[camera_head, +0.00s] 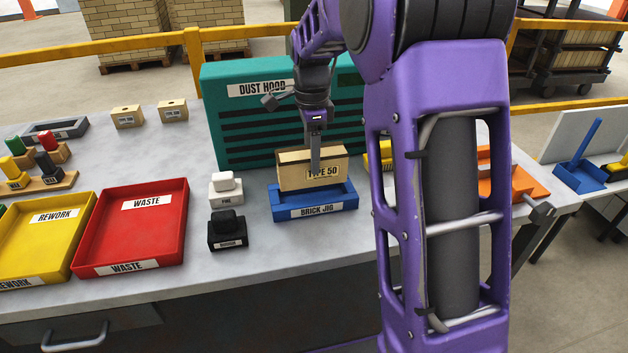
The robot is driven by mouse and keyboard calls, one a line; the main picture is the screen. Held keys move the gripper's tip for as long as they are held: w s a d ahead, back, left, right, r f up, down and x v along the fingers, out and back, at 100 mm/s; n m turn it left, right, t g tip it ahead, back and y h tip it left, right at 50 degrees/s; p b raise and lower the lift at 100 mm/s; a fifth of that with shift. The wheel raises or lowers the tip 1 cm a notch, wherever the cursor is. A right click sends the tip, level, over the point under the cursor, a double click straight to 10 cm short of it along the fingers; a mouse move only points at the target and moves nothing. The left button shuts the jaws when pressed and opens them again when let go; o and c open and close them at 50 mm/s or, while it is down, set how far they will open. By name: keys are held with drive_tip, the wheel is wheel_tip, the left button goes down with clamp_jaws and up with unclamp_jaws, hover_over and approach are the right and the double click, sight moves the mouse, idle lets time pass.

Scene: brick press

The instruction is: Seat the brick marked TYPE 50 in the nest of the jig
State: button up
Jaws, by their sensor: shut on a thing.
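The tan brick marked TYPE 50 (292,172) is at the blue brick jig (315,211), with its lower edge at or just above the jig's nest. I cannot tell whether it touches the nest floor, because the jig's front wall hides its bottom. The brick looks roughly upright and lined up with the jig's length. My gripper (316,158) comes down from above and is shut on the brick, one finger showing across its front face. The other finger is hidden behind the brick.
A teal dust hood (225,130) stands close behind the jig. White (226,189) and black (227,232) blocks stand left of it. A red WASTE tray (175,232) and yellow REWORK tray (60,262) lie further left. Two tan bricks (127,117) sit at the back left.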

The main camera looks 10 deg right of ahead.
drive_tip(key=shift+f+b, duration=0.45)
drive_tip(key=shift+f, duration=2.25)
drive_tip(key=shift+f, duration=0.15)
drive_tip(key=o, duration=1.3)
drive_tip(key=shift+c, duration=0.2)
wheel_tip(320, 180, up, 12)
drive_tip(key=shift+r+p, duration=0.15)
drive_tip(key=shift+p, duration=0.9)
